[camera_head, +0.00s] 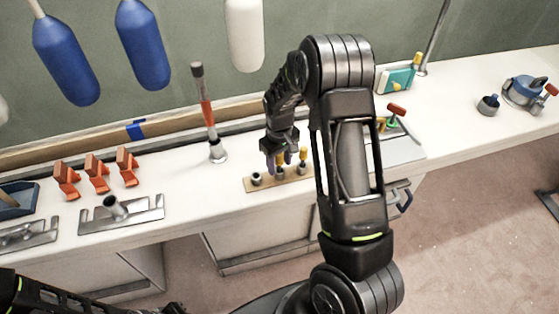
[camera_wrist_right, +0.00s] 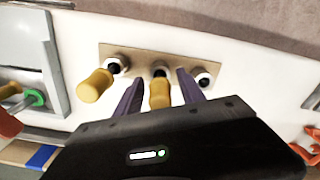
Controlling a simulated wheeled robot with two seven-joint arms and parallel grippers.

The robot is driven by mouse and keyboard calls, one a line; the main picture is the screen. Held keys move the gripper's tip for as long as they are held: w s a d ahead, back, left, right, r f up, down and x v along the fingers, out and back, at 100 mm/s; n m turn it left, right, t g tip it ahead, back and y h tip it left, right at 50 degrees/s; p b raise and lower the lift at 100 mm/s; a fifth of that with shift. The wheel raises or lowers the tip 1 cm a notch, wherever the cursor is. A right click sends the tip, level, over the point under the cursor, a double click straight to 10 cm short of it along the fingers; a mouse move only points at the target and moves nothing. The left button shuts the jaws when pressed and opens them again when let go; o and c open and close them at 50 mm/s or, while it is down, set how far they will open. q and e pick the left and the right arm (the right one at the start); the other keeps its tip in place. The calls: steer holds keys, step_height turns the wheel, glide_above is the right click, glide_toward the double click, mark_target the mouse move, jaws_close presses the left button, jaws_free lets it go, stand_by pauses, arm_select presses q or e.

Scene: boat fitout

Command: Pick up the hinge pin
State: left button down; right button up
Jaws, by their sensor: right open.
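Two yellow-handled pins stand in sockets of a small tan rack (camera_head: 265,183) on the bench; the middle pin (camera_wrist_right: 160,92) and a second pin (camera_wrist_right: 95,86) show in the right wrist view. I cannot tell from their look which one is the hinge pin. My right gripper (camera_wrist_right: 159,76) is open, its purple fingers on either side of the middle pin. Contact is not visible. The third socket (camera_wrist_right: 203,79) holds no yellow pin. In the head view my right gripper (camera_head: 277,161) hangs over the rack. Only part of my left arm shows, at the bottom left; its gripper is out of view.
Orange brackets (camera_head: 97,173) and a metal plate with a tube (camera_head: 118,212) lie left of the rack. A red-and-black upright tool (camera_head: 207,110) stands behind it. A grey plate (camera_head: 402,150) is at right. Blue fenders (camera_head: 143,45) hang behind.

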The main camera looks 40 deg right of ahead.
jaws_close()
stand_by(0.5)
